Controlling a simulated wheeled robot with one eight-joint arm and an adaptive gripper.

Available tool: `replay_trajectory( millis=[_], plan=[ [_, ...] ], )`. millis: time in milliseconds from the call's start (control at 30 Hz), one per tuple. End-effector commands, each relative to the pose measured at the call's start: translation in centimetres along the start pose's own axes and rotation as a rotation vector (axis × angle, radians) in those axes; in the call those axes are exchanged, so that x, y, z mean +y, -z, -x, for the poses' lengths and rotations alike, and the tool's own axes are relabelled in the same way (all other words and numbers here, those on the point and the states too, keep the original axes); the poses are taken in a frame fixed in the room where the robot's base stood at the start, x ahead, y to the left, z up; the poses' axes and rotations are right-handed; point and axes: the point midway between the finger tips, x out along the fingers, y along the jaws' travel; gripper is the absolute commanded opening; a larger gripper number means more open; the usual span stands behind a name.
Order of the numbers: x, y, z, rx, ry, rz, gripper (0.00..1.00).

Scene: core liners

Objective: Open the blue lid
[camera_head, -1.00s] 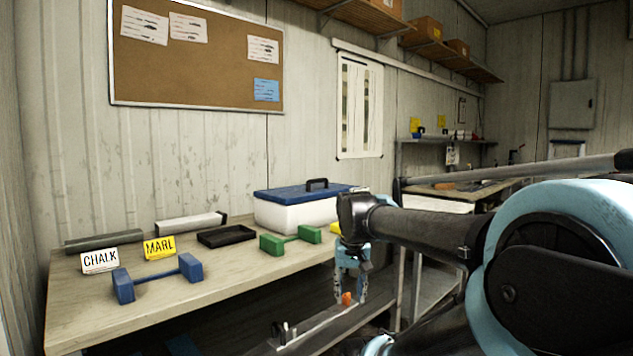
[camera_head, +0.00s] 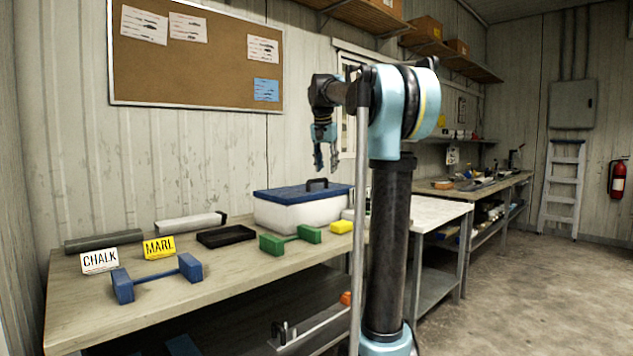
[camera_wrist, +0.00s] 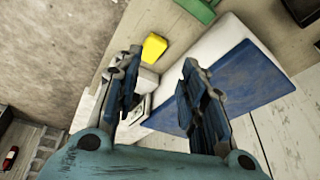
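The blue lid (camera_head: 290,192) lies closed on a white box (camera_head: 298,216) at the back of the wooden bench, with a black handle (camera_head: 317,184) on top. In the wrist view the lid (camera_wrist: 235,85) shows below and to the right, beside the white box side (camera_wrist: 210,50); the handle is not visible there, perhaps behind a finger. My gripper (camera_head: 326,168) hangs in the air above the lid's right part, fingers pointing down. In the wrist view my gripper (camera_wrist: 153,85) has its fingers spread apart with nothing held between them.
A green dumbbell-shaped holder (camera_head: 290,240) and a yellow block (camera_head: 341,227) stand in front of the box. A black tray (camera_head: 226,236), a blue holder (camera_head: 157,278), and CHALK (camera_head: 100,260) and MARL (camera_head: 159,247) signs are farther left. A wall lies behind.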

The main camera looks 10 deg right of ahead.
Motion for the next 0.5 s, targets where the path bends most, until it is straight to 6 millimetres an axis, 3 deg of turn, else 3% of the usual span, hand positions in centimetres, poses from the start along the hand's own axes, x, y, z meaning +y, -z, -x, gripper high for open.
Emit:
replay_trajectory(
  millis=[200, 500],
  plan=[
    [-4.9, 6.5, 1.4, 0.030, -0.004, -0.101, 0.38],
    [-10.9, 13.6, 1.6, 0.070, -0.004, -0.244, 0.38]
  ],
)
